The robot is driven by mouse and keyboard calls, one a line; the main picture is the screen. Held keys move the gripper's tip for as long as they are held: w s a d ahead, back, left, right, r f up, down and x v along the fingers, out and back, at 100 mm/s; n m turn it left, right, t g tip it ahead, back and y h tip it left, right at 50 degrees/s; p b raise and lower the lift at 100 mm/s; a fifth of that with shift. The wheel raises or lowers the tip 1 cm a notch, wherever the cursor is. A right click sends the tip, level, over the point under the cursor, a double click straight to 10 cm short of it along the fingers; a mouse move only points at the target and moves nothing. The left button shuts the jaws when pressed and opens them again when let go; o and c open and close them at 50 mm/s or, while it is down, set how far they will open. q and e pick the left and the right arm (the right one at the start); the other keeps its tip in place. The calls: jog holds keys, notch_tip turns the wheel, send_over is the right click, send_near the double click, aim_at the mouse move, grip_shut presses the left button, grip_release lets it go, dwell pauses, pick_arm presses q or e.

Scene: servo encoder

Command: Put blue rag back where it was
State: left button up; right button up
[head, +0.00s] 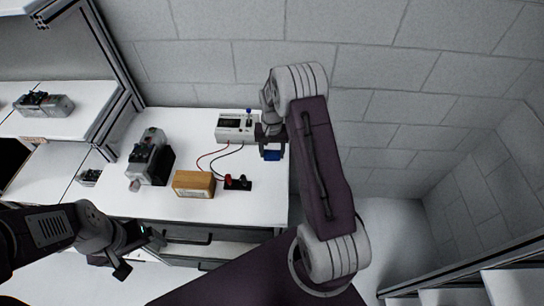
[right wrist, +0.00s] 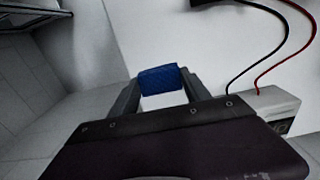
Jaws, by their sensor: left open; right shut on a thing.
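The blue rag (head: 272,154) is held in my right gripper (head: 271,148) above the right edge of the white table. In the right wrist view the rag (right wrist: 158,78) sits between the two fingertips (right wrist: 159,88), folded small, with the pale tabletop around it. I cannot tell from these views how far it is above the table. My left gripper (head: 137,250) is open and empty, low in front of the table near the drawers.
A shelf (head: 75,125) stands at left. The table's front right area is clear.

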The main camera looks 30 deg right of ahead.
aim_at(272, 159)
jog(key=shift+d, duration=0.1)
jog(key=shift+s+f, duration=0.1)
jog(key=shift+f, duration=0.25)
notch_tip(272, 159, down, 3)
jog(key=shift+r+p, duration=0.1)
jog(key=shift+p, duration=0.5)
jog(key=shift+w+f, duration=0.2)
jog(key=shift+f, duration=0.1)
jog(key=shift+s, duration=0.1)
jog(key=shift+f+b, duration=0.2)
jog(key=shift+b, duration=0.1)
jog(key=o, duration=1.5)
jog(key=shift+r, duration=0.1)
jog(key=shift+c, duration=0.2)
